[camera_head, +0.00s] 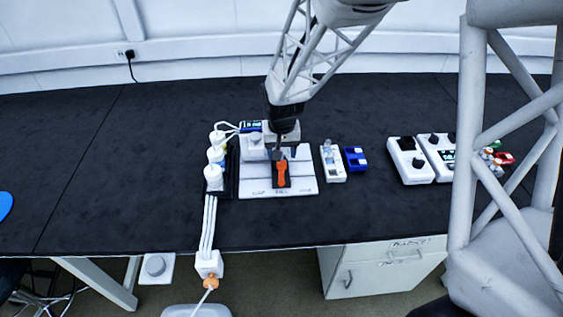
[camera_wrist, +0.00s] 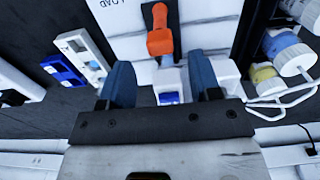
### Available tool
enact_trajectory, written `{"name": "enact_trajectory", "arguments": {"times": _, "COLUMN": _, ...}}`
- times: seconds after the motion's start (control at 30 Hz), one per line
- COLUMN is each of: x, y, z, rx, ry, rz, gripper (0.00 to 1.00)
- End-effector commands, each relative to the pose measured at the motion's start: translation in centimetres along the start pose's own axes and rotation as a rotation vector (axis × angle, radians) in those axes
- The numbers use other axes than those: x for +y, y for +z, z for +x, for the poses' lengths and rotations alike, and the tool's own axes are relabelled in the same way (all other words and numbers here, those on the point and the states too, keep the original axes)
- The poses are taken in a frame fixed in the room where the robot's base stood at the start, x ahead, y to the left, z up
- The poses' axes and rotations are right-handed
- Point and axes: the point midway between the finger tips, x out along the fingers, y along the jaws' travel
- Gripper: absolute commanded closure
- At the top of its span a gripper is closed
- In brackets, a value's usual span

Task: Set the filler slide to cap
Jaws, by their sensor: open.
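The filler (camera_head: 252,181) is a pale flat plate on the dark bench, with small labels along its near edge that are hard to read. An orange handle (camera_head: 282,174) sits on a dark block near the plate's middle, in line with the middle label. In the wrist view the orange handle (camera_wrist: 160,36) is just beyond the fingertips. My gripper (camera_wrist: 162,84) is open, with its two blue fingers apart and nothing visibly held between them. In the head view my gripper (camera_head: 279,151) is over the plate's far part, behind the handle, and partly hides it.
White-capped bottles (camera_head: 214,175) stand in a dark rack close to the plate's left. A white device (camera_head: 333,163) and a blue one (camera_head: 355,158) lie to its right. White knobbed boxes (camera_head: 410,160) are farther right.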

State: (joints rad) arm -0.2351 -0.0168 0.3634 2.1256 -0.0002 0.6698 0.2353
Motion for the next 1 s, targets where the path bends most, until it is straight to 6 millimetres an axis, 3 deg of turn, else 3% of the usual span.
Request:
{"name": "enact_trajectory", "arguments": {"times": 0.4, "x": 0.0, "y": 0.0, "z": 4.4, "rx": 0.000, "ry": 0.000, "rz": 0.000, "gripper": 0.43}}
{"name": "enact_trajectory", "arguments": {"times": 0.83, "x": 0.0, "y": 0.0, "z": 4.9, "rx": 0.001, "ry": 0.000, "rz": 0.000, "gripper": 0.43}}
{"name": "enact_trajectory", "arguments": {"times": 1.0, "x": 0.0, "y": 0.0, "z": 4.9, "rx": 0.001, "ry": 0.000, "rz": 0.000, "gripper": 0.69}}
